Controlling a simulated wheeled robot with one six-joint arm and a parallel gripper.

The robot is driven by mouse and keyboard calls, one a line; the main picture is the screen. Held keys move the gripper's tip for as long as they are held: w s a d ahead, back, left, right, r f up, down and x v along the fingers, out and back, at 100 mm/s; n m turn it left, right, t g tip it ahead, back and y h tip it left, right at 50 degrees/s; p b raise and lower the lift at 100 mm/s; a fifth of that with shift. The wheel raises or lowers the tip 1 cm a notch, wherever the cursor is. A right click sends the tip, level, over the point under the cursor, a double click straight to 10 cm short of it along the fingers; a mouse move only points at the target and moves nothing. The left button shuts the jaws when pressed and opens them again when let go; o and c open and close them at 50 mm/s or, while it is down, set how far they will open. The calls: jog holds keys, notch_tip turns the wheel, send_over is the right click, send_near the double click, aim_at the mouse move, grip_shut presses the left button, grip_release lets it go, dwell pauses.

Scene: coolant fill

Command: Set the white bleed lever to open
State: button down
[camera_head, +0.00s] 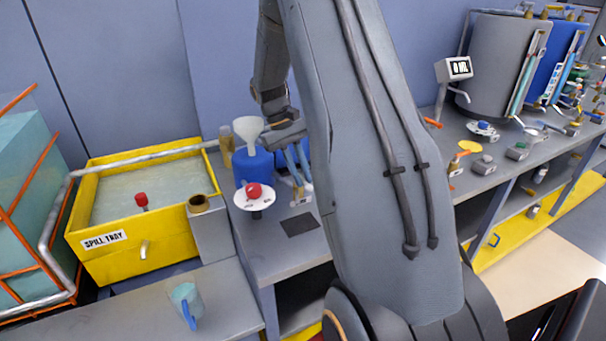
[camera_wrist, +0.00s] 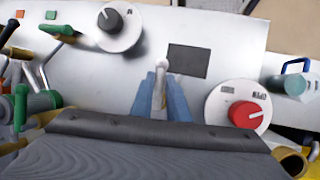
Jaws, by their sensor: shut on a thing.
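The white bleed lever (camera_wrist: 161,68) shows in the wrist view as a small pale lever with a rounded tip, standing up between my blue fingers. My gripper (camera_wrist: 158,92) is shut on it, one finger on each side. The lever's base and any position marks are hidden by the fingers and the gripper body, so I cannot tell its setting. In the head view my gripper (camera_head: 298,163) reaches down over the grey bench behind the red knob; the lever is not clear there.
A red knob (camera_head: 254,190) on a white dial stands close by. A black knob (camera_wrist: 110,18) and green-handled valve (camera_wrist: 62,31) are near too. A white funnel (camera_head: 248,129), yellow spill tray (camera_head: 110,262) and blue-handled cup (camera_head: 187,302) stand left. A dark plate (camera_head: 299,225) lies flat on the bench.

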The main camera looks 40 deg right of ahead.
jog(key=shift+a+m, duration=0.1)
jog(key=shift+m, duration=0.3)
jog(key=c, duration=1.7)
grip_release()
jog(key=shift+w, duration=0.1)
jog(key=b+v, duration=0.2)
jog(key=v, duration=0.6)
jog(key=s+a+f+n+t, duration=0.1)
jog(key=s+a+f+t, duration=0.1)
jog(key=s+a, duration=0.4)
jog(key=s+a+f+t+y, duration=0.1)
jog(key=s+a+f, duration=0.1)
jog(key=s+a, duration=0.4)
jog(key=s+a+f+n+t, duration=0.1)
jog(key=s+a+f+t, duration=0.1)
jog(key=s+a, duration=0.5)
jog(key=shift+a+f+n+t+y, duration=0.15)
jog(key=shift+a+f, duration=0.15)
jog(key=shift+a, duration=0.4)
jog(key=shift+a+f+n+t+y, duration=0.15)
jog(key=shift+a+f, duration=0.1)
jog(key=shift+a, duration=0.45)
